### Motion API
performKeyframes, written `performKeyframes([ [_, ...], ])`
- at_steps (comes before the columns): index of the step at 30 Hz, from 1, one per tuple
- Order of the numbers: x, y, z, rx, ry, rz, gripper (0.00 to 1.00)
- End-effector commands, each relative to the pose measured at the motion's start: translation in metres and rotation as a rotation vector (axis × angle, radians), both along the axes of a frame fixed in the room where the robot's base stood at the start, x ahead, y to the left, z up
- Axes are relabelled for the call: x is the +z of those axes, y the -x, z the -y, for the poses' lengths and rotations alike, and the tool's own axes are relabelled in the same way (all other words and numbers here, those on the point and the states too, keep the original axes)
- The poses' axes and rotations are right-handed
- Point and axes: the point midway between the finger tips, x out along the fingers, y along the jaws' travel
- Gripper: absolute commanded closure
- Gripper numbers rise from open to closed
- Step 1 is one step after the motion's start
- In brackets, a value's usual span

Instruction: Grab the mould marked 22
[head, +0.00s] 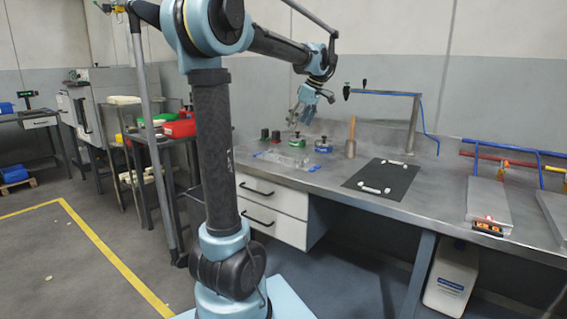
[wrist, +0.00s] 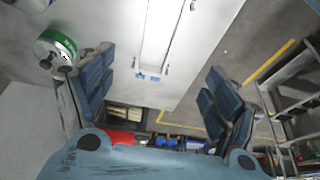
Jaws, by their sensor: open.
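No mark 22 can be read in either view. Round lidded pots stand on the bench in the head view: one with a green band (head: 297,142) and one with a blue band (head: 323,146). Two small dark pieces (head: 265,134) stand left of them. In the wrist view, a pale round pot with a green band (wrist: 55,47) is beside the left finger, outside the jaws; its label is too small to read. My gripper (head: 308,102) is above the bench near the pots. In the wrist view my gripper (wrist: 160,68) is wide open, with nothing between the fingers.
The bench (head: 400,196) holds a clear tray-like piece (head: 282,158), a wooden-handled tool (head: 351,138) and a black mat (head: 382,180) with white pieces. A post with a blue hose (head: 414,120) rises behind.

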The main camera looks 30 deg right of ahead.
Motion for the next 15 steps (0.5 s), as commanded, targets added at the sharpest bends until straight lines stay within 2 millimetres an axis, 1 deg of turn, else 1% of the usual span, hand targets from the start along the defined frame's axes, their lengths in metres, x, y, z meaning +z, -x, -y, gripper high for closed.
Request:
performKeyframes([
  [1,-0.009,-0.004,-0.002,0.002,0.000,0.000,0.18],
  [6,-0.037,-0.015,-0.007,0.002,0.000,0.000,0.18],
  [12,-0.069,-0.027,-0.012,0.003,0.001,0.000,0.18],
  [15,-0.082,-0.033,-0.014,0.002,0.001,0.000,0.18],
])
